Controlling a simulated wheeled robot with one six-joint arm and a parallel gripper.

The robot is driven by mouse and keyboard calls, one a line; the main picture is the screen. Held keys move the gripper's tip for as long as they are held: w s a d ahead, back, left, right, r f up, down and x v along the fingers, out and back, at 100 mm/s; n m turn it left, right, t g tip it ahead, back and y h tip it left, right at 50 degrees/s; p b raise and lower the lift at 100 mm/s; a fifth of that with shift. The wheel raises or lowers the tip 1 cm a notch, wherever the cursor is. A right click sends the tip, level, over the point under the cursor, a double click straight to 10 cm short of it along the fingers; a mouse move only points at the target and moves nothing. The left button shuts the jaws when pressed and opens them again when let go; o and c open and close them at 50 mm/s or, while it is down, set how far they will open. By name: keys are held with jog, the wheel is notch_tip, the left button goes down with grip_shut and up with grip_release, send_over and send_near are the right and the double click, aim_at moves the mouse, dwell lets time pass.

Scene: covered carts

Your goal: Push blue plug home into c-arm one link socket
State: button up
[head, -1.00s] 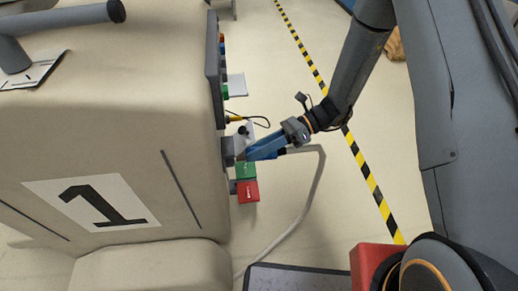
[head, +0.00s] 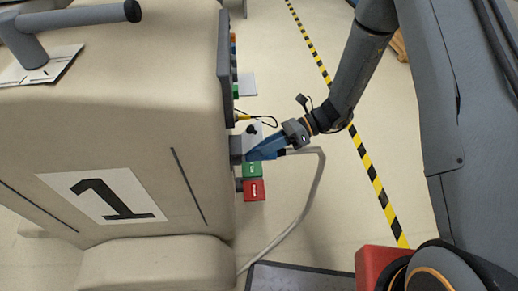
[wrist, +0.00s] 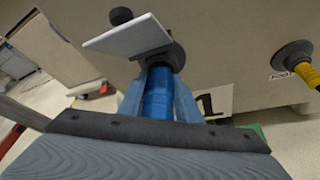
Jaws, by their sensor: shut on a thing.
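My gripper (head: 252,154) is at the side of the covered cart marked 1, shut on the blue plug (wrist: 158,92). In the wrist view the plug stands between the light blue fingers, its front end at the dark round link socket (wrist: 178,56). In the head view the grey socket housing (head: 237,146) is at the fingertips, and a grey cable (head: 318,175) runs from the plug's rear down to the floor. A white flap (wrist: 128,36) with a black knob partly covers the socket mouth, so I cannot tell how deep the plug sits.
A yellow plug (wrist: 303,70) sits in a neighbouring socket on the cart. Green (head: 252,169) and red (head: 254,190) blocks stick out below the link socket. Floor with yellow-black tape (head: 348,137) is open to the right.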

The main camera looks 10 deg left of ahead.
aim_at(282, 152)
jog(key=shift+s+a, duration=0.1)
jog(key=shift+a, duration=0.4)
jog(key=o, duration=1.3)
jog(key=shift+s, duration=0.1)
jog(key=p+v, duration=0.1)
jog(key=v, duration=0.7)
jog(key=shift+w, duration=0.2)
